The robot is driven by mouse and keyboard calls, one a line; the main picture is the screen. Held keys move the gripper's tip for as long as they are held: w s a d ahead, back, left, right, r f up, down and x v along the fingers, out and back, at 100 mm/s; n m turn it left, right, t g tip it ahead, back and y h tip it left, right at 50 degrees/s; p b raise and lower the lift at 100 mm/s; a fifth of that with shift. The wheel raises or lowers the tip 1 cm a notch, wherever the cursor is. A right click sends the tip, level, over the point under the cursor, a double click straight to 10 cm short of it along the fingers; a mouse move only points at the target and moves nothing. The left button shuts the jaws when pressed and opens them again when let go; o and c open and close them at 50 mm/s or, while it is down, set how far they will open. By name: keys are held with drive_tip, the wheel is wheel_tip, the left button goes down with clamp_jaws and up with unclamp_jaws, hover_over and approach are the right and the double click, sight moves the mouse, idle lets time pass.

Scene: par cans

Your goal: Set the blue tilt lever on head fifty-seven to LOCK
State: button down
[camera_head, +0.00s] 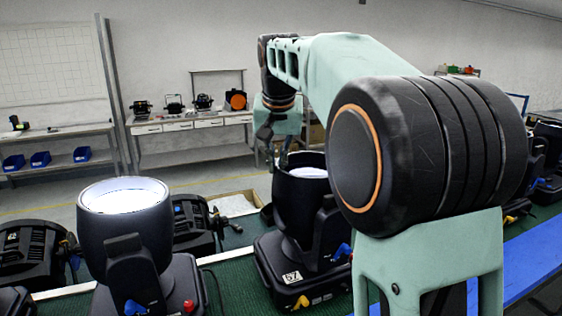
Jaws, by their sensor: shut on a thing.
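Head fifty-seven (292,221) is a black par can on a yoke and base, with a white label reading 57 on the base front. Its barrel points up and shows a pale lens. Its blue tilt lever (341,252) is low on the right side of the yoke, partly visible; I cannot read any LOCK marking. My gripper (276,164) points down at the left far edge of the barrel, shut on the barrel's rim as far as I can tell. The contact is small and partly hidden. The gripper is well apart from the blue lever.
A similar head (128,230) with its own blue lever stands at left on the green mat (237,238). Black fixtures (195,224) lie behind it. My arm covers much of the right side. A far workbench (190,122) holds several devices.

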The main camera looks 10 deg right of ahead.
drive_tip(key=shift+s+a+f, duration=0.1)
drive_tip(key=shift+a+f, duration=0.15)
drive_tip(key=c, duration=2.1)
unclamp_jaws()
drive_tip(key=shift+a, duration=0.1)
drive_tip(key=shift+r, duration=0.1)
drive_tip(key=shift+r, duration=0.15)
drive_tip(key=v, duration=1.1)
drive_tip(key=shift+r, duration=0.3)
drive_tip(key=shift+s, duration=0.1)
